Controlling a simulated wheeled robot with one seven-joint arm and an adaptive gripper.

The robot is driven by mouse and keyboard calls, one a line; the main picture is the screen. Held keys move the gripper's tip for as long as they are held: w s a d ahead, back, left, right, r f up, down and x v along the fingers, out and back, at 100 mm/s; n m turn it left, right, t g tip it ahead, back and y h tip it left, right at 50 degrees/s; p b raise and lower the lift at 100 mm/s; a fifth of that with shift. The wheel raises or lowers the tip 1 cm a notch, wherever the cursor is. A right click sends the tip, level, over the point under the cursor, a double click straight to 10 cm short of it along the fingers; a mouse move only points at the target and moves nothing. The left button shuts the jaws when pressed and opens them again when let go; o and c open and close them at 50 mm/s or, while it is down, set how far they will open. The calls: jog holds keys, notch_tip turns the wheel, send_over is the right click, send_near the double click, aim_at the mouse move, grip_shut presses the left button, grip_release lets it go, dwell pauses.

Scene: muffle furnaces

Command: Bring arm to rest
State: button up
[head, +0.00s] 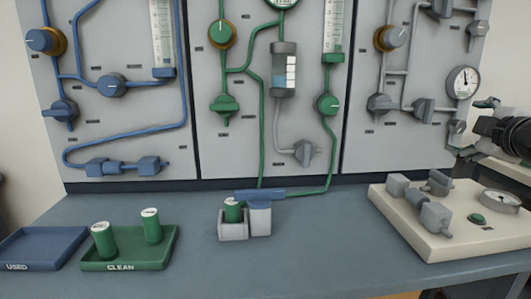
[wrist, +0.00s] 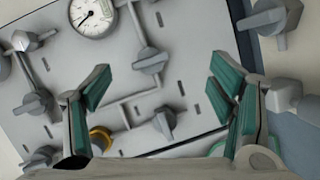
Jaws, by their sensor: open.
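My gripper (wrist: 160,105) shows in the wrist view with its two teal-padded fingers spread wide and nothing between them. Behind the fingers is the grey-piped panel with a round gauge (wrist: 92,17) and several grey valve handles. In the head view only part of my arm shows at the right edge, in front of the right panel (head: 415,130). My gripper's fingertips are small and dark there, near the grey gauge (head: 464,82), and hard to make out.
On the bench (head: 300,255) stand a blue USED tray (head: 40,250), a green CLEAN tray (head: 125,265) with two green cylinders, a small grey holder (head: 233,228) with a green cylinder, and a beige block (head: 440,245) with valves and a gauge. The bench front middle is clear.

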jog(key=s+a+f+m+g+y, duration=0.2)
jog(key=s+a+f+m+g, duration=0.3)
jog(key=s+a, duration=0.55)
jog(key=s+a+f+m+g+y, duration=0.1)
jog(key=s+a+f+m+g, duration=0.35)
jog(key=s, duration=0.85)
jog(key=s+a+f+m+g+y, duration=0.2)
jog(key=s+a+f+g, duration=0.5)
jog(key=s+a, duration=0.5)
notch_tip(320, 180, up, 37)
jog(key=t+p, duration=0.5)
jog(key=p, duration=3.1)
jog(key=shift+d+f, duration=0.2)
jog(key=shift+d, duration=0.2)
